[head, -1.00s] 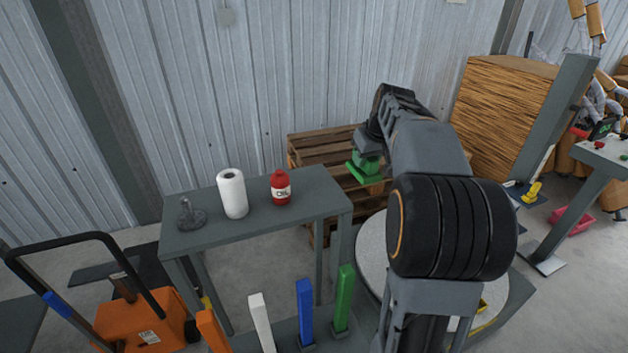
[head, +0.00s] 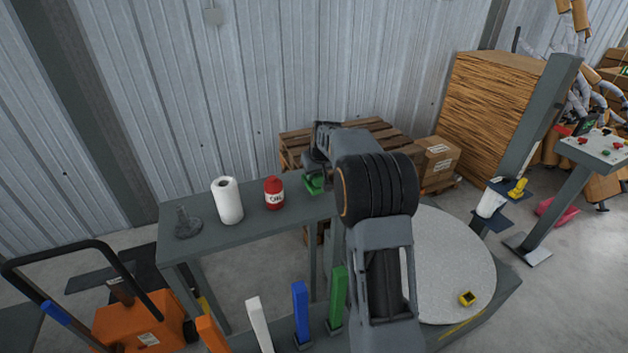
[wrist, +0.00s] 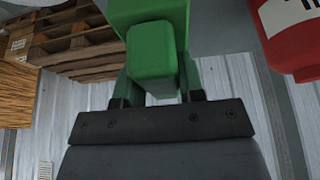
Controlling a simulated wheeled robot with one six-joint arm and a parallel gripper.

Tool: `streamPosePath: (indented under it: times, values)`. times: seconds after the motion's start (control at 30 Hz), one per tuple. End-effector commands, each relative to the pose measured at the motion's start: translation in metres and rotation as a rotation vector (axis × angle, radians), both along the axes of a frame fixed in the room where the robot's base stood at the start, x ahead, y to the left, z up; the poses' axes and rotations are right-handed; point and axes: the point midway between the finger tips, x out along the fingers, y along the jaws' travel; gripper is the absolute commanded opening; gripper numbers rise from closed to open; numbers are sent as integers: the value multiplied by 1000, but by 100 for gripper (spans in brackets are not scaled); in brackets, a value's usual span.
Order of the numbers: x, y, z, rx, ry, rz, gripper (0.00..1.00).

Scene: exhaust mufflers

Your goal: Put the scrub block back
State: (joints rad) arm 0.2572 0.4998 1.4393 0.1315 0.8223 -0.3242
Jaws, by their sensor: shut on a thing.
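The scrub block appears to be the green block (head: 314,185), at the right end of the grey table (head: 262,226). My gripper (head: 315,172) is shut on it from above. In the wrist view the green block (wrist: 151,64) sits between the two fingers of my gripper (wrist: 155,88). The block is just right of the red oil bottle (head: 273,193), with a gap between them. I cannot tell whether the block touches the tabletop.
A white paper roll (head: 228,201) and a dark grey metal part (head: 186,222) stand further left on the table. A round pale turntable (head: 455,260) is at right. Coloured posts (head: 301,310) stand in front.

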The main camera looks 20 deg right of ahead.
Motion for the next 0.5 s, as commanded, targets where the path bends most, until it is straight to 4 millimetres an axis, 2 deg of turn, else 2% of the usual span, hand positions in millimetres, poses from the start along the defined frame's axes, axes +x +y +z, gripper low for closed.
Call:
streamPosePath:
  times: [0.07,0.3,0.5]
  values:
    - [6,4,-8,0,3,2,14]
    - [5,3,-34,1,1,-1,14]
    - [5,3,-37,1,0,-1,14]
